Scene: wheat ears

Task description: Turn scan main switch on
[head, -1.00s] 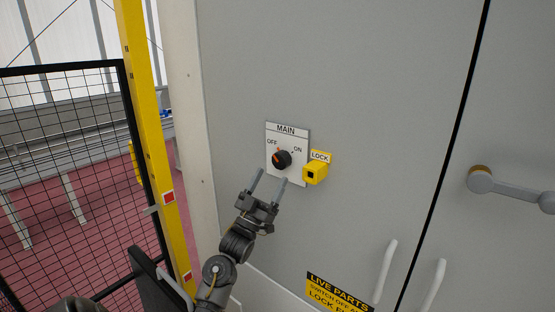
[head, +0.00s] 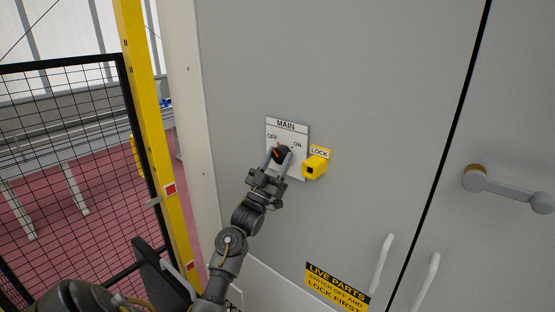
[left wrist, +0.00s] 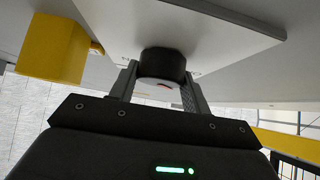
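The MAIN switch is a black rotary knob (head: 281,154) with an orange mark, on a white plate (head: 299,133) labelled OFF at left and ON at right. The orange mark lies toward the OFF side. My left gripper (head: 278,159) is at the knob, one finger on each side of it. In the left wrist view the knob (left wrist: 162,65) sits between the spread fingers (left wrist: 159,82). The fingers look close to its sides; I cannot tell whether they touch it. My right gripper is not in view.
A yellow lock block (head: 314,167) sticks out just right of the plate, close to the left gripper. The grey cabinet door (head: 370,90) has white handles and a lever (head: 505,188). A yellow post (head: 147,130) and black mesh fence (head: 70,150) stand at left.

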